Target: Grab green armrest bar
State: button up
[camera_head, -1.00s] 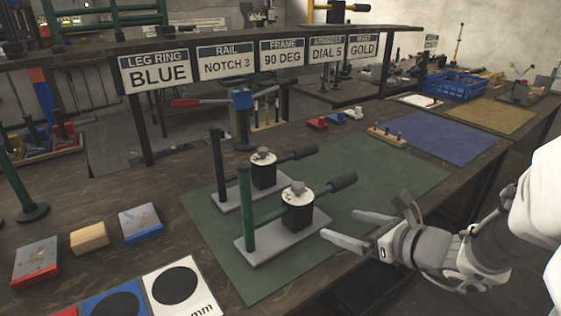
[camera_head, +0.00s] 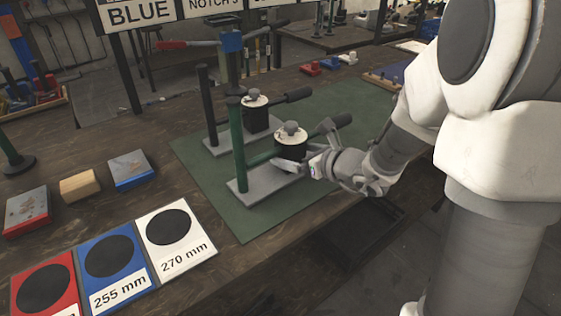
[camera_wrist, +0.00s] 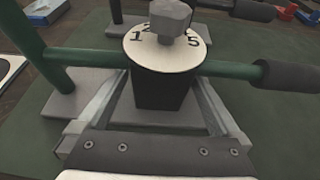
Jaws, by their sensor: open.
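The green armrest bar (camera_head: 262,158) runs level from an upright green post (camera_head: 237,145) on a grey base plate, through a black block with a white numbered dial, to a black grip. In the wrist view the bar (camera_wrist: 88,58) crosses ahead of my gripper (camera_wrist: 162,82). My gripper is open, with one finger on each side of the black block (camera_wrist: 163,92), just below the bar. Whether the fingers touch anything cannot be told. In the head view my gripper (camera_head: 308,150) is at the near side of this fixture, with nothing held.
A similar fixture with a black post (camera_head: 207,108) stands just behind. Both stand on a green mat (camera_head: 200,175). At left are three blocks and marked cards, one being the white 270 mm card (camera_head: 190,253).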

jog(key=shift+x, duration=0.8)
jog(key=shift+r, duration=0.1)
grip_shut()
